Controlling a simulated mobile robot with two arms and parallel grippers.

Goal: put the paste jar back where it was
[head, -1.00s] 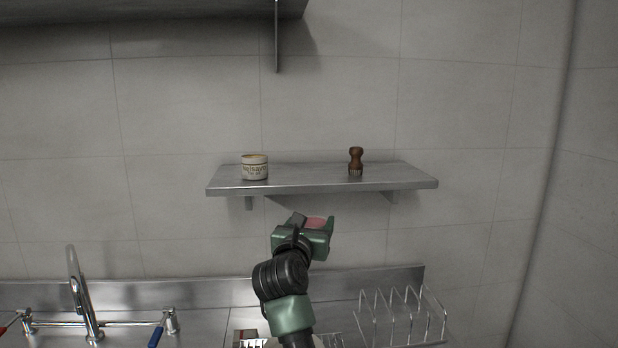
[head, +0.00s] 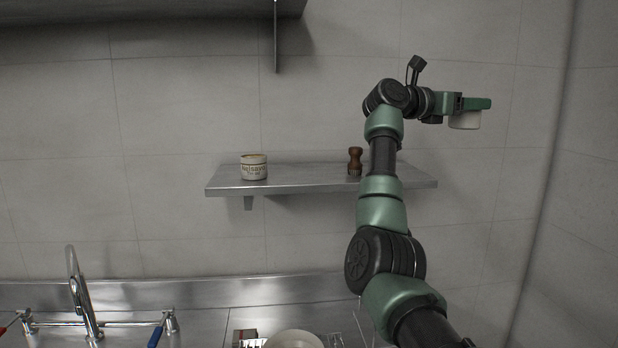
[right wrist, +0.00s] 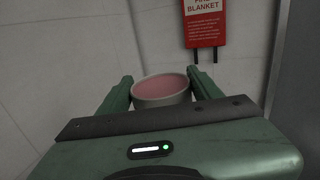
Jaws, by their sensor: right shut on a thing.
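My right gripper (head: 476,104) is shut on the paste jar (head: 465,121), a pale round jar. It holds the jar in the air to the right of the wall shelf (head: 310,186) and higher than it. In the right wrist view the jar (right wrist: 160,102) sits between both green fingers, open side towards the camera, with pink paste inside. A cream jar with dark lettering (head: 254,170) stands upright on the left part of the shelf. My left gripper is not in view.
Below are a tap (head: 84,300), a pale round dish (head: 293,340) and a wire rack partly hidden by my arm. A red fire blanket sign (right wrist: 204,20) hangs on the wall.

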